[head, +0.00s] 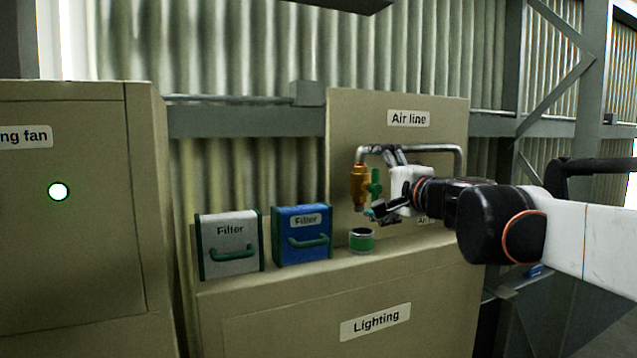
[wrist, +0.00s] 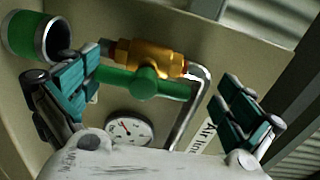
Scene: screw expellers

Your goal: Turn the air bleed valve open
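The air bleed valve (head: 358,185) is a brass body on a grey pipe in front of the panel labelled "Air line". Its green handle (head: 375,184) shows beside the brass body. In the wrist view the brass body (wrist: 150,60) lies at the top middle, with the green handle (wrist: 148,84) lying across below it. My gripper (wrist: 165,95) is open, with one teal finger on each side of the handle in that picture. I cannot tell whether either finger touches it. In the head view my gripper (head: 380,210) is at the valve's lower right, partly hidden by my wrist.
A green-banded cup (head: 361,240) stands on the ledge below the valve, near my gripper. A white filter box (head: 229,245) and a blue filter box (head: 302,235) stand to its left. A round gauge (wrist: 130,127) shows in the wrist view. The cabinet labelled "Lighting" (head: 270,325) is below.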

